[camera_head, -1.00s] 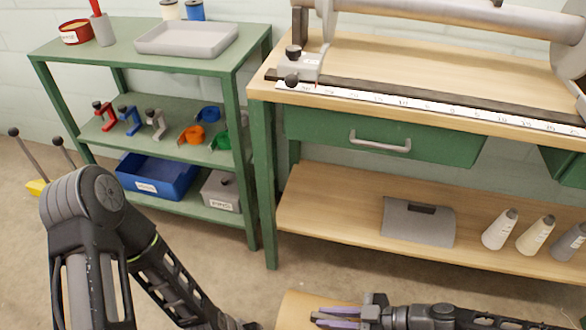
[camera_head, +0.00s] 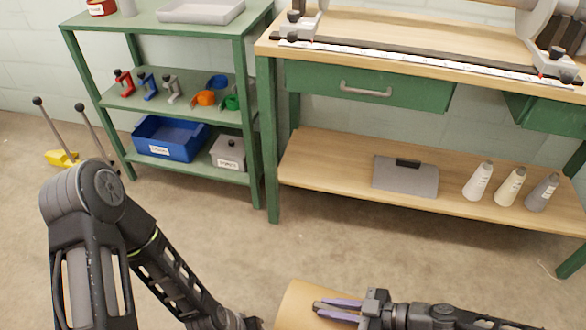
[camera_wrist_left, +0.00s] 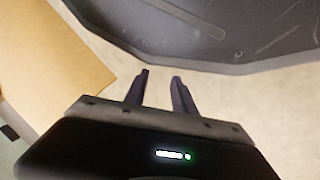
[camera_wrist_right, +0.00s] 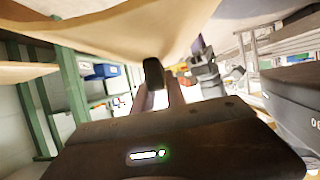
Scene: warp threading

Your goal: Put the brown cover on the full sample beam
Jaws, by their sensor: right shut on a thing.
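The brown cover (camera_head: 296,303) is a tan sheet at the bottom middle of the head view, cut off by the frame edge. In the right wrist view the cover (camera_wrist_right: 115,30) spreads above the fingers (camera_wrist_right: 160,80). My left gripper (camera_wrist_left: 162,82) is open and empty in the left wrist view, with a brown panel, likely the cover (camera_wrist_left: 50,60), to its left and apart from it. A beam flange (camera_head: 533,22) shows on the bench at top right; whether this beam is the full one I cannot tell.
The wooden workbench (camera_head: 420,45) has a green drawer (camera_head: 420,92) and a lower shelf (camera_head: 325,160) with a grey case (camera_head: 405,176) and several cones. A green rack (camera_head: 240,95) stands left, holding a blue bin (camera_head: 170,140).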

